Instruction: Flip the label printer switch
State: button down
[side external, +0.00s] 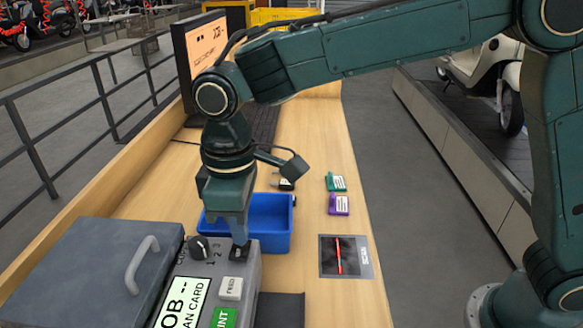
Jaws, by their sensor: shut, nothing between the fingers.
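The label printer (125,262) is a grey box at the lower left with a lid handle. Its control panel carries a black knob (199,247), a pale FEED button (231,288), a green button and a lit screen. A small black switch (238,255) sits at the panel's far right corner. My gripper (239,241) points down with its fingers shut and empty, its tips at the switch. I cannot tell whether they touch it. The fingers partly hide the switch, and its position is unclear.
A blue bin (270,226) stands just behind my gripper. A green card (335,182), a purple card (339,205) and a scan pad (345,257) lie to the right. A monitor (199,52) stands at the back left. The wooden bench around the cards is clear.

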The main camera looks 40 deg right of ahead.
notch_tip(320, 180, up, 6)
jog(key=shift+r, duration=0.25)
dwell(0.8)
jog(key=s+d+r+m+t+y, duration=0.15)
jog(key=s+d, duration=0.25)
jog(key=d, duration=0.5)
jog(key=s+d+r+m+t+h, duration=0.1)
jog(key=s+d+r+m, duration=0.2)
jog(key=d, duration=0.7)
jog(key=s+d+f+m+t, duration=0.3)
jog(key=s+d, duration=0.6)
jog(key=s, duration=0.3)
jog(key=shift+d+f+m, duration=0.3)
jog(key=shift+f+m, duration=0.45)
jog(key=shift+f, duration=0.15)
